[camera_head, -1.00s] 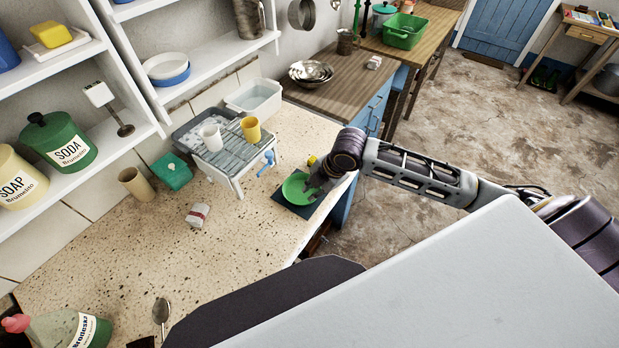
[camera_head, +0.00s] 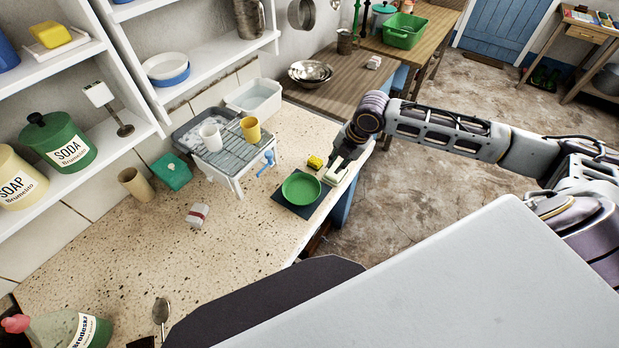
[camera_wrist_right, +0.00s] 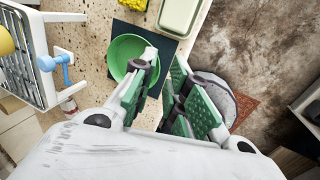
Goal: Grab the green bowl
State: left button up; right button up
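The green bowl (camera_head: 301,187) sits upright on a dark square mat (camera_head: 283,196) near the counter's right edge. My right gripper (camera_head: 339,164) is just to the right of the bowl in the head view, open and empty. In the right wrist view the bowl (camera_wrist_right: 122,55) is left of the gripper (camera_wrist_right: 166,60). There the left finger overlaps the bowl's right rim, and the gap between the fingers is over the mat's edge and counter. I cannot tell whether a finger touches the bowl. My left gripper is not in view.
A cream-rimmed green dish (camera_wrist_right: 181,14) and a yellow sponge (camera_head: 315,162) lie close beside the mat. A white rack (camera_head: 226,157) with two cups stands to the left. The speckled counter (camera_head: 240,230) is mostly clear in front of it.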

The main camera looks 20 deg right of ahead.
jog(key=shift+f, duration=0.1)
send_near(322, 186)
jog(key=shift+w+f, duration=0.35)
jog(key=shift+f, duration=0.2)
dwell(0.3)
jog(key=shift+s+p+x, duration=0.2)
jog(key=shift+p+x, duration=0.05)
jog(key=shift+x, duration=1.1)
jog(key=shift+s+p+x, duration=0.15)
jog(key=shift+p+x, duration=0.05)
jog(key=shift+x, duration=1.15)
jog(key=shift+w, duration=0.1)
jog(key=shift+c, duration=0.2)
grip_shut()
